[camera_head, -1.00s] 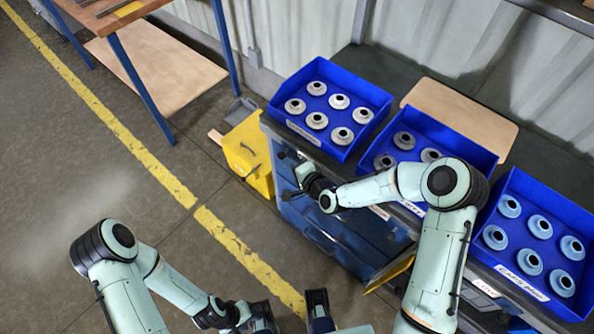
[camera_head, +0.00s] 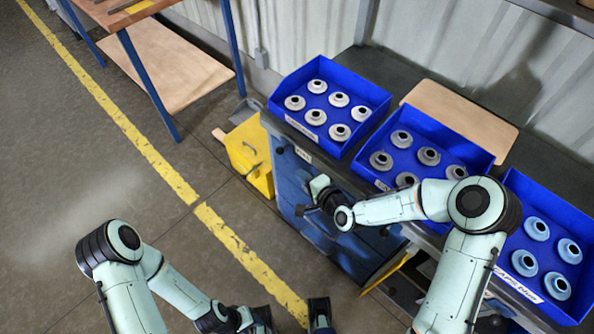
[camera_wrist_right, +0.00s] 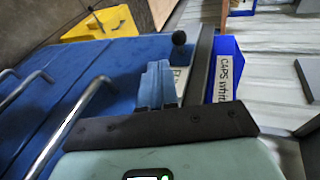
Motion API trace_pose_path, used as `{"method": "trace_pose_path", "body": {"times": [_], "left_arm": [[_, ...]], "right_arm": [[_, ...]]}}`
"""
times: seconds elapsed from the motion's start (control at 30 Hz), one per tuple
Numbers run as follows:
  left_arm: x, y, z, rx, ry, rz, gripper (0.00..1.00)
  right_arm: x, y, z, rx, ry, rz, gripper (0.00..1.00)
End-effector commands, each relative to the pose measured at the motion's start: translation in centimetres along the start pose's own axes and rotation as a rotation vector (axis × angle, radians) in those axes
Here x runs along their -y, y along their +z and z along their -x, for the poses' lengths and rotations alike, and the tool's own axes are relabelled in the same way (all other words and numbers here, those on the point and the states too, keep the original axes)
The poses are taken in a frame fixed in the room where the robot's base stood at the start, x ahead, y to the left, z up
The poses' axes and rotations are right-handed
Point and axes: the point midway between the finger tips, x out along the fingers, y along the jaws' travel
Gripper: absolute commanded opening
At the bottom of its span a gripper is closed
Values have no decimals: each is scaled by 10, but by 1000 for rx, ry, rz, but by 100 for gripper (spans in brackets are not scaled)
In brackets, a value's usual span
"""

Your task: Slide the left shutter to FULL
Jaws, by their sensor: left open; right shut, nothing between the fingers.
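No shutter can be made out for certain in either view. A blue cabinet (camera_head: 350,248) stands below the bins. A small dark knob (camera_head: 279,150) shows near its upper left edge, beside a small white label (camera_head: 303,154) too small to read. In the right wrist view a black ball knob (camera_wrist_right: 179,37) stands beyond my right gripper's fingers. My right gripper (camera_wrist_right: 158,84) is shut and empty, close to the cabinet front and apart from that knob. It partly hides a white label (camera_wrist_right: 182,80). My left gripper (camera_head: 262,320) is open, low at the picture's bottom edge, far from the cabinet.
Blue bins hold grey caps (camera_head: 340,99) and light-blue caps (camera_head: 537,229). Bar handles (camera_wrist_right: 80,115) stick out from the cabinet front. A yellow bin (camera_head: 247,155) stands on the floor to its left. The floor in front is clear, with a yellow line.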

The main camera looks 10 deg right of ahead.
Motion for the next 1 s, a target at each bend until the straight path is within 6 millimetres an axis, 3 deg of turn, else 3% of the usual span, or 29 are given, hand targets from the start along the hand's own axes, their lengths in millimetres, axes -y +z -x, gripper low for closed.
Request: {"method": "trace_pose_path", "body": {"times": [0.1,0.33,1.0], "left_arm": [[0,0,1,1,-1,1,43],[0,2,2,5,-1,1,43],[0,2,3,5,-2,1,43]], "right_arm": [[0,-1,26,-2,1,1,0],[0,0,54,-1,0,1,0],[-1,0,58,1,3,0,0]]}}
